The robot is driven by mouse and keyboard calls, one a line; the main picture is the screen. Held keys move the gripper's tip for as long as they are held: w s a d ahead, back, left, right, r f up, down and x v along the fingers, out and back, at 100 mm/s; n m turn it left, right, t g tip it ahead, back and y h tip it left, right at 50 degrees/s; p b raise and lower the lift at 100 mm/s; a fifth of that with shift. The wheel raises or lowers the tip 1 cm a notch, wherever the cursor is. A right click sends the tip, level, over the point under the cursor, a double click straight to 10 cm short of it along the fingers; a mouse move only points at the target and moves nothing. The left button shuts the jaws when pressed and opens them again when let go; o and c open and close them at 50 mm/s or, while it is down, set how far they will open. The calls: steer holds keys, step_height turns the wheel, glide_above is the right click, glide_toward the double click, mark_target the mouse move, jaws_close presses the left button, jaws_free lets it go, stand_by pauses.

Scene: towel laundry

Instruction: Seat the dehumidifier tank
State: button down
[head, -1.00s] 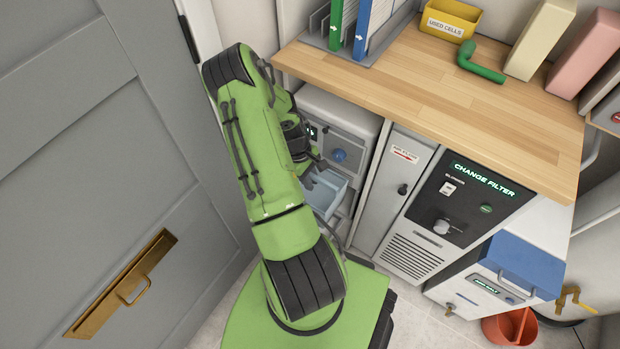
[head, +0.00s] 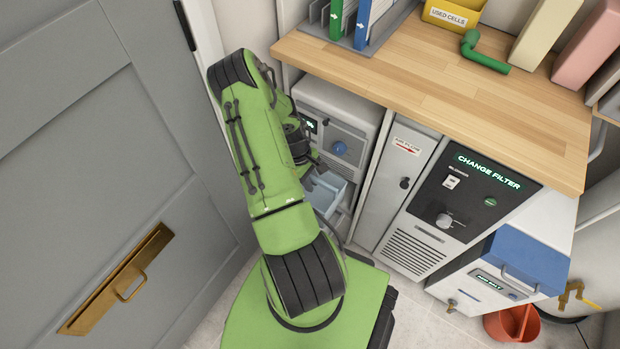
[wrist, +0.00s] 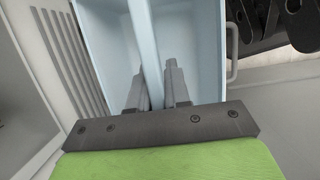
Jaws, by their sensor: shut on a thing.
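The light blue dehumidifier tank (head: 327,188) is low at the front of the white dehumidifier (head: 352,120), below its blue knob. It appears partly inside the opening, with its near part sticking out. My arm covers its left side in the head view, so its full depth cannot be told. In the wrist view the open-topped tank (wrist: 200,45) fills the upper middle. My gripper (wrist: 157,75) is shut on the pale bar that crosses the tank's top, one finger on each side. My gripper is hidden in the head view.
A wooden worktop (head: 440,90) overhangs the machines. A grey filter cabinet (head: 455,195) stands right of the dehumidifier, with a blue-topped unit (head: 515,265) and a red bucket (head: 512,323) beyond. A grey door (head: 90,170) closes off the left.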

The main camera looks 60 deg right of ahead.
mark_target(312, 201)
steer(key=shift+f, duration=4.65)
steer(key=shift+f, duration=1.9)
steer(key=c, duration=1)
jaws_free()
steer(key=p+v, duration=0.5)
steer(key=v, duration=1)
steer(key=shift+w+a+r, duration=0.1)
steer(key=shift+r, duration=0.3)
